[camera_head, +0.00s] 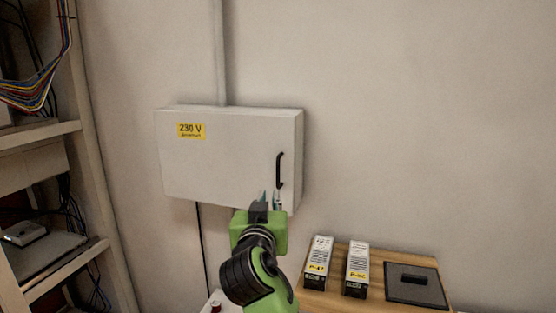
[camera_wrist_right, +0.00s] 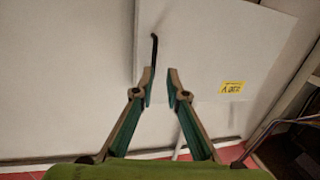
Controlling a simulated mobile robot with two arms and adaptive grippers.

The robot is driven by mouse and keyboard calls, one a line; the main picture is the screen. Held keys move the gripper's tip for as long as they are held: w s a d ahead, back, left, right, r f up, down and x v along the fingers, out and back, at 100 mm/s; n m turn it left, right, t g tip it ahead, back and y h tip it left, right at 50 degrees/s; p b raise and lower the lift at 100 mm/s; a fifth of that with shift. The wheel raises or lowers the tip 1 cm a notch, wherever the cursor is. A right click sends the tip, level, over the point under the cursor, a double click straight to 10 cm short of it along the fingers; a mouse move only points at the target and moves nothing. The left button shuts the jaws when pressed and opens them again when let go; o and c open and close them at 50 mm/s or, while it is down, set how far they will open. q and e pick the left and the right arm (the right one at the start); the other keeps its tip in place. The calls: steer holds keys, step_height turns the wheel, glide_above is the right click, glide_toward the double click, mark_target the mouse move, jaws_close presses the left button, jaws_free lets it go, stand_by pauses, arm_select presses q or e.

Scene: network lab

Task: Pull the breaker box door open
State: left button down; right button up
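The breaker box (camera_head: 225,160) is a pale grey box on the wall, with its door shut and a yellow 230 V label (camera_head: 191,131) at upper left. Its black vertical handle (camera_head: 280,170) is near the door's right edge. My right gripper (camera_head: 270,199) is in front of the box's lower right, just below the handle. In the right wrist view the picture is upside down. There my right gripper (camera_wrist_right: 160,73) is open and empty, and the handle (camera_wrist_right: 154,48) shows beyond the fingertips, apparently not between them. My left gripper is not in view.
A wooden table (camera_head: 325,297) at lower right holds two power modules, one left (camera_head: 318,262) and one right (camera_head: 357,268), and a dark flat panel (camera_head: 415,284). A rack shelf (camera_head: 55,135) with cables stands at the left. A conduit (camera_head: 217,50) runs up from the box. The wall right of it is clear.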

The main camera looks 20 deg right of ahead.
mark_target(278, 167)
steer(key=shift+m, duration=0.4)
steer(key=w+d+r+p, duration=0.1)
steer(key=w, duration=0.2)
steer(key=w+d+r+p, duration=0.1)
steer(key=w+d+p, duration=0.1)
steer(key=w, duration=0.2)
steer(key=w+d+r+p, duration=0.1)
steer(key=w+d, duration=0.1)
steer(key=w, duration=0.1)
steer(key=shift+w+d+r+p, duration=0.2)
steer(key=shift+w+r+p, duration=0.05)
steer(key=shift+p, duration=0.1)
steer(key=shift+w+d+f, duration=0.1)
steer(key=shift+w+d, duration=0.1)
steer(key=shift+w, duration=0.25)
jaws_close()
steer(key=shift+s+f, duration=0.1)
